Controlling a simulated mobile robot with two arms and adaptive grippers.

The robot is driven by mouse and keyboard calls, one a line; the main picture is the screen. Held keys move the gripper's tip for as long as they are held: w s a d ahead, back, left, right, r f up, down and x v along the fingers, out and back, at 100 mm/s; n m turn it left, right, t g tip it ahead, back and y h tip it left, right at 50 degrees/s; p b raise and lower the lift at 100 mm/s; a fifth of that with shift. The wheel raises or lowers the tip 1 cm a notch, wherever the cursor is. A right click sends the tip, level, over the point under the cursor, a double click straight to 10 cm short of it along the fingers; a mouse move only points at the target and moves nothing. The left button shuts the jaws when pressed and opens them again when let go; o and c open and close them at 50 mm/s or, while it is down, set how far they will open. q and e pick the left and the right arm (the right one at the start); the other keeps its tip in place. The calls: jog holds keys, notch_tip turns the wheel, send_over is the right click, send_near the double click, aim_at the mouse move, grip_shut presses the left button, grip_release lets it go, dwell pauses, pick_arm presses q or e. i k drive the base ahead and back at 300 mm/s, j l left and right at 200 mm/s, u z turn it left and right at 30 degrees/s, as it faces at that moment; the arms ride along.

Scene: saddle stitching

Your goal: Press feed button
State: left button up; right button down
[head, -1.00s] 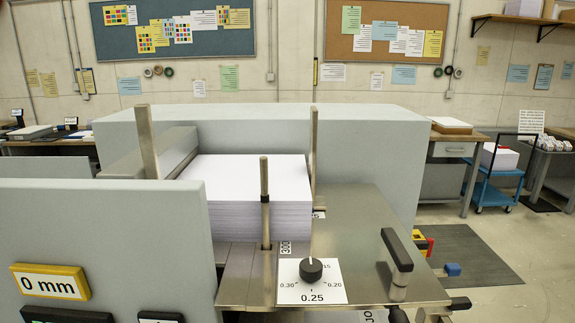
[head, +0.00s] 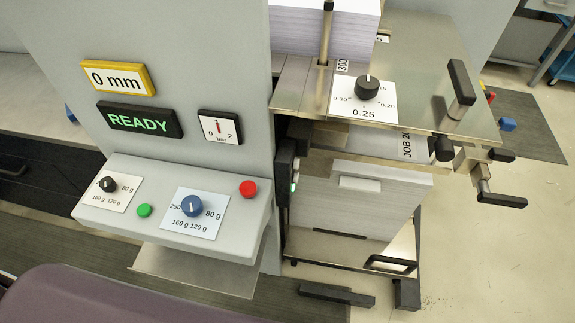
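A small green button (head: 144,210) sits on the sloped grey control panel (head: 232,236) at the lower left, between two dials. A red button (head: 248,189) sits at the panel's upper right. No label naming a feed button is legible. A black knob (head: 107,184) is left of the green button, and a blue knob (head: 191,206) is right of it. Above, a display (head: 139,120) reads READY in green, beside a pressure gauge (head: 220,127). Neither of my grippers shows in the head view.
A yellow-framed sign (head: 117,78) reads 0 mm. A black knob (head: 367,87) on the steel table points near 0.25. A paper stack (head: 375,198) sits below it. Black crank handles (head: 502,201) jut out at the right. A metal tray (head: 195,272) sticks out under the panel.

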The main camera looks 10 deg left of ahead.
aim_at(144, 210)
jog(key=u, duration=1.4)
